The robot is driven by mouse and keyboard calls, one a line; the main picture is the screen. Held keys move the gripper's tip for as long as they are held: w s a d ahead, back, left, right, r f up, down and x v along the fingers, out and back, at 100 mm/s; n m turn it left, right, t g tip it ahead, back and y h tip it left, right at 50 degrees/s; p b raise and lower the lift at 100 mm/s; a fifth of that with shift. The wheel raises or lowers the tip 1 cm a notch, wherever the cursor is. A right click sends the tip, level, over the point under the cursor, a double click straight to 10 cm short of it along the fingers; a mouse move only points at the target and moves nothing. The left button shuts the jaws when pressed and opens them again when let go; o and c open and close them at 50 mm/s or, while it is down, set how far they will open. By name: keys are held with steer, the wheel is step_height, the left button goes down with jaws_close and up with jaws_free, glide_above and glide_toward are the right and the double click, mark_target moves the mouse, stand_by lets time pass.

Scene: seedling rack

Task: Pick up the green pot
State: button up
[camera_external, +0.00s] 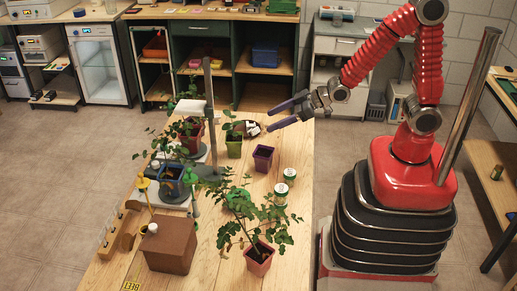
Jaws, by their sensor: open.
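The green pot (234,147) stands upright on the wooden table, left of the purple pot, with a few leaves showing above its rim. My gripper (269,117) is at the end of the red arm, reaching in from the right above the table's far part. Its dark fingers are apart, with nothing seen held between them. It is to the right of and higher in the picture than the green pot. A small dark and white object (246,128) shows just left of the fingertips; whether it touches them I cannot tell.
A purple pot (263,158) stands right of the green pot. A red pot (191,133) and a blue pot (172,174) with plants are to the left, near a grey stand (210,110). White-lidded jars (281,194), a brown box (169,245) and a pink potted plant (259,259) stand nearer.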

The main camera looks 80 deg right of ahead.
mark_target(236, 139)
steer(key=shift+t+y, duration=0.4)
steer(key=shift+t, duration=0.4)
steer(key=f, duration=0.1)
steer(key=w+a+f, duration=0.1)
steer(key=w+f, duration=0.1)
steer(key=f, duration=0.1)
steer(key=shift+w+a, duration=0.2)
steer(key=shift+a, duration=0.1)
steer(key=shift+x, duration=4.3)
steer(key=shift+w, duration=0.1)
steer(key=shift+d+x, duration=0.15)
steer(key=shift+x, duration=1.1)
steer(key=shift+d+x, duration=0.15)
steer(key=shift+x, duration=1.15)
steer(key=c, duration=1.2)
